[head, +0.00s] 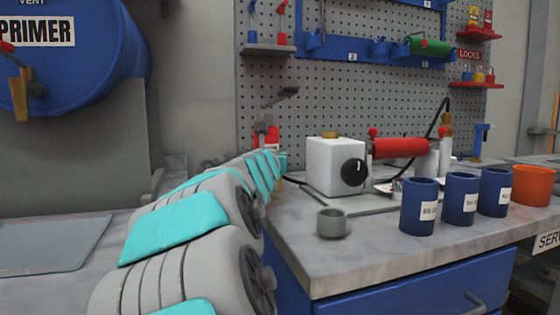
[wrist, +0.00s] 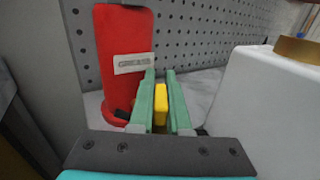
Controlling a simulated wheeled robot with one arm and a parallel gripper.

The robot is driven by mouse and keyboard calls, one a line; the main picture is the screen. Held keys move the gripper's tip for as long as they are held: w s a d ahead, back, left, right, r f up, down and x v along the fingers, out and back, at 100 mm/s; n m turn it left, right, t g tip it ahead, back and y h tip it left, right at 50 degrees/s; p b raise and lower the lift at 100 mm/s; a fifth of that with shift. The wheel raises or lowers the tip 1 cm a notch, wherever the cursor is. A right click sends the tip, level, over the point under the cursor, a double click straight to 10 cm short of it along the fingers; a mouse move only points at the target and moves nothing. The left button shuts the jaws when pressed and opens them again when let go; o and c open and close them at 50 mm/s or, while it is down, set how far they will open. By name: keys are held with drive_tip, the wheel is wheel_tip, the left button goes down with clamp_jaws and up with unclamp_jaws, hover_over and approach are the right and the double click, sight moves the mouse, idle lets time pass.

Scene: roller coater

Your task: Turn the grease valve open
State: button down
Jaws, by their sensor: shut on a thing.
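The red grease cylinder (wrist: 125,55) stands upright in the wrist view, with a label that reads GREASE. A small part of a red body (head: 273,136) shows behind my arm in the head view. A yellow valve handle (wrist: 161,104) sits to the right of the cylinder's base, between the two green fingers of my gripper (wrist: 161,95). The fingers are shut on the yellow handle. The handle's lower part and its joint to the valve are hidden. My arm hides most of the grease unit in the head view.
A white box (head: 334,165) with a black knob stands close to the right of my gripper. A pegboard (head: 340,100) rises behind. A small grey cup (head: 332,223) and blue cups (head: 419,206) stand on the bench (head: 370,238). A blue PRIMER drum (head: 70,60) is at left.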

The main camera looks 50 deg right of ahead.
drive_tip(key=shift+r, duration=0.1)
drive_tip(key=c, duration=0.9)
unclamp_jaws()
drive_tip(key=shift+w+a+m+g+p, duration=0.1)
drive_tip(key=shift+m+g+p, duration=0.25)
drive_tip(key=shift+p, duration=0.45)
